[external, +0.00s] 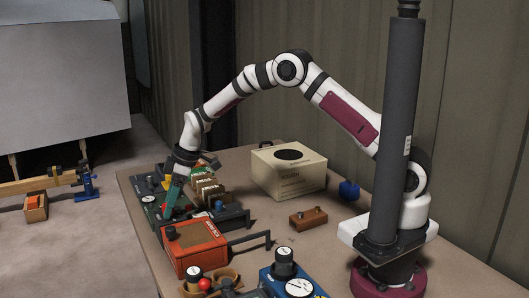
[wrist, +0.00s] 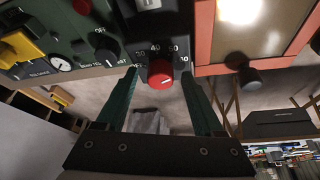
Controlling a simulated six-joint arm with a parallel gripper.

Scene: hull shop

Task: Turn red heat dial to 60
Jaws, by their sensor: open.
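The red heat dial (wrist: 159,74) sits on a dark panel (wrist: 168,25) with white numbers around it, 40 among them. A pale mark shows on the dial's face, but I cannot read its setting surely. My gripper (wrist: 159,80) is open, with one green finger on each side of the dial and gaps between. In the external view my gripper (external: 174,190) points down over the devices at the table's left edge. There the dial is not distinguishable.
A green panel (wrist: 78,48) with a black knob (wrist: 107,50) and a yellow part (wrist: 22,45) lies left of the dial. An orange-red unit (external: 194,247) stands nearby. A cream box (external: 288,173) and a brown block (external: 308,219) stand farther right on the table.

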